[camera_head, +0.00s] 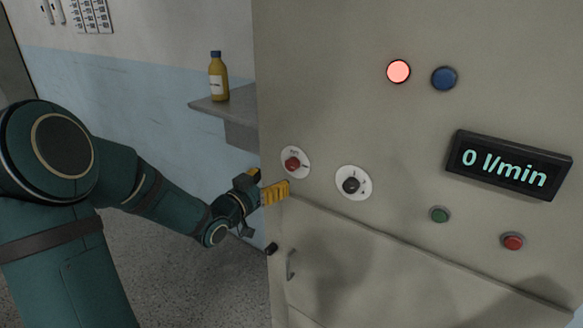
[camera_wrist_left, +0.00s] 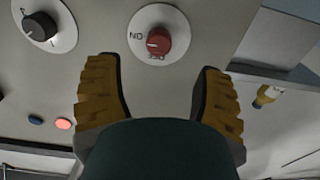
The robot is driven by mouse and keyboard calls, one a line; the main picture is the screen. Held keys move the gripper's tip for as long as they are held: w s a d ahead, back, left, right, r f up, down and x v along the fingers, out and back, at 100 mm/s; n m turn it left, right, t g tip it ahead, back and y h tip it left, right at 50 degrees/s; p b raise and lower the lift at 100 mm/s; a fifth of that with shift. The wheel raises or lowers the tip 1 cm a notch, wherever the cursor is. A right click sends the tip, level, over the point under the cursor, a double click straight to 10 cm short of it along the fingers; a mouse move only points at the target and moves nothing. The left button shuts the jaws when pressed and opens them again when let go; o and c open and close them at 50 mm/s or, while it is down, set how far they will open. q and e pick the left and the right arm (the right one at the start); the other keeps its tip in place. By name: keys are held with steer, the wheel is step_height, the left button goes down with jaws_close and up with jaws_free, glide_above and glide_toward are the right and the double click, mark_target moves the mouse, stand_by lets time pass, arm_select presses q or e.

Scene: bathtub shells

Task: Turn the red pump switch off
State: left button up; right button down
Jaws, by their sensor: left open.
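The red pump switch (camera_head: 292,164) is a red rotary knob on a white round plate on the cabinet front. In the left wrist view the red knob (camera_wrist_left: 157,41) sits ahead of the fingers, near the top middle. A mark that looks like "ON" is on its left and small lettering is below it. Its dark pointer seems to lie towards the left mark. My left gripper (camera_head: 268,182) is open, just below and left of the switch in the head view. In the wrist view the left gripper (camera_wrist_left: 160,68) has empty space between its yellow fingers, apart from the knob.
A black knob (camera_head: 351,185) is right of the switch. A lit red lamp (camera_head: 398,71), blue button (camera_head: 444,78), green button (camera_head: 439,214), red button (camera_head: 513,241) and display (camera_head: 510,163) reading 0 l/min are on the cabinet. A shelf (camera_head: 232,108) with a bottle (camera_head: 218,77) stands left.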

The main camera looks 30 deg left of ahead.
mark_target(289, 167)
arm_select(q)
steer(key=w, duration=0.8)
steer(key=shift+w+d, duration=0.3)
steer(key=shift+d, duration=0.1)
steer(key=shift+c, duration=0.2)
jaws_close()
